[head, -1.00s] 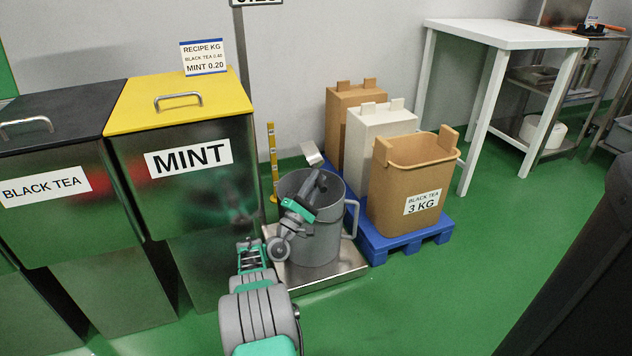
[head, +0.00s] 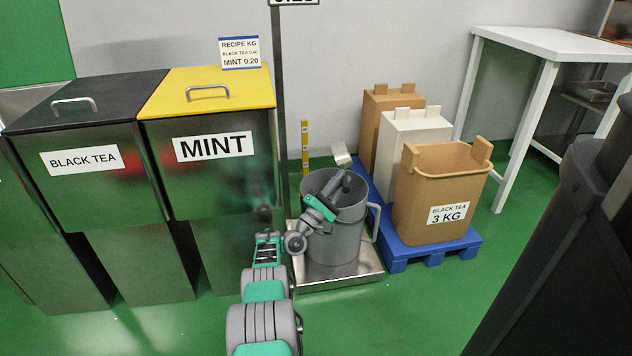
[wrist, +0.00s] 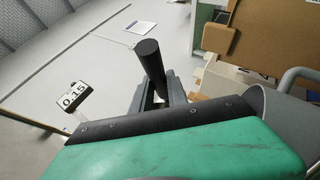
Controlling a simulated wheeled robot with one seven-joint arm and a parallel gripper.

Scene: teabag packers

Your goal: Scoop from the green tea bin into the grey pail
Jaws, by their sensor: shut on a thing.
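The grey pail (head: 342,238) stands on a steel platform (head: 315,282) at the middle of the head view. My gripper (head: 343,186) is at the pail's mouth, tilted, and hides part of its rim. In the wrist view my gripper (wrist: 160,98) is shut on a black cylindrical handle (wrist: 150,58). The pail's grey side (wrist: 288,112) shows at the right of the wrist view. No bin labelled green tea is in view; the visible bins read BLACK TEA (head: 80,160) and MINT (head: 213,147).
A blue pallet (head: 430,248) right of the pail holds a brown BLACK TEA 3 KG container (head: 440,190) and others. A small display (wrist: 73,97) reads 0.15. A white table (head: 550,45) stands behind right. A dark object (head: 560,250) fills the right foreground.

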